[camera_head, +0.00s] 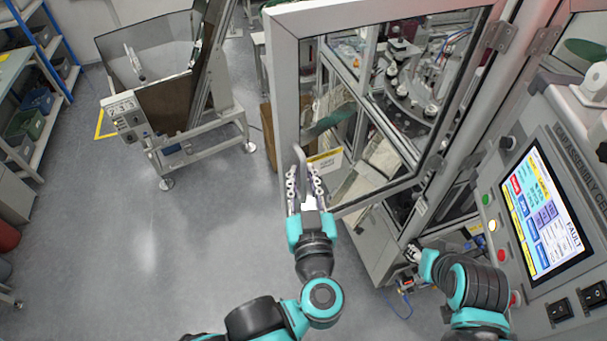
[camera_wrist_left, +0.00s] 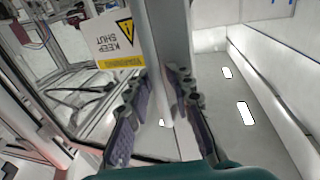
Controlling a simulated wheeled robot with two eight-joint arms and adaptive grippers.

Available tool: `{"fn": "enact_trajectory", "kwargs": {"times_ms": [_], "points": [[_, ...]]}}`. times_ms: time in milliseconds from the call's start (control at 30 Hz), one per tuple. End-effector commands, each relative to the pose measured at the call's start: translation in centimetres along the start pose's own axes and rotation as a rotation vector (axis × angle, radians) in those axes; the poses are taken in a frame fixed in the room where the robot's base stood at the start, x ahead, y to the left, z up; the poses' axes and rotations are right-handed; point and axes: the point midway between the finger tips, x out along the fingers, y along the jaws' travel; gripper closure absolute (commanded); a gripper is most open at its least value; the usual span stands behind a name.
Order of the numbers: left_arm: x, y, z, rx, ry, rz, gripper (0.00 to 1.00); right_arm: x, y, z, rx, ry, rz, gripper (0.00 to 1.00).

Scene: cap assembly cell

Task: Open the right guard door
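The guard door (camera_head: 285,85), a pale frame with a clear pane, stands swung out from the cell, its hinges at the right. Its bent handle (camera_head: 299,160) is on the near left stile, beside a yellow and white "keep shut" sign (camera_wrist_left: 118,36). My left gripper (camera_head: 304,178) is at the handle, with its fingers apart on either side. In the left wrist view the fingers (camera_wrist_left: 163,75) straddle a grey upright; contact is unclear. My right gripper (camera_head: 413,252) is low beside the cell, small and partly hidden, its fingers unclear.
A control panel with a lit screen (camera_head: 545,212) reading "fault" stands at the right, near my right arm. A grey metal bin stand (camera_head: 200,145) is at the back left. Shelving (camera_head: 45,75) lines the left edge. Open floor (camera_head: 190,235) lies left of the door.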

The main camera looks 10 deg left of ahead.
Motion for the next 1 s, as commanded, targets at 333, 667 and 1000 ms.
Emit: {"fn": "enact_trajectory", "kwargs": {"times_ms": [333, 667, 1000], "points": [[-0.1, 0.1, -0.1, 0.001, 0.002, 0.002, 0.69, 0.0, 0.0, 0.0, 0.000, 0.000, 0.000, 0.60], [-3.9, 0.3, -0.1, 0.000, 0.002, 0.010, 0.69, 0.0, 0.0, 0.0, 0.000, 0.000, 0.000, 0.60], [-9.0, 0.2, -0.1, 0.000, 0.002, 0.008, 0.69, 0.0, 0.0, 0.0, 0.000, 0.000, 0.000, 0.60]]}}
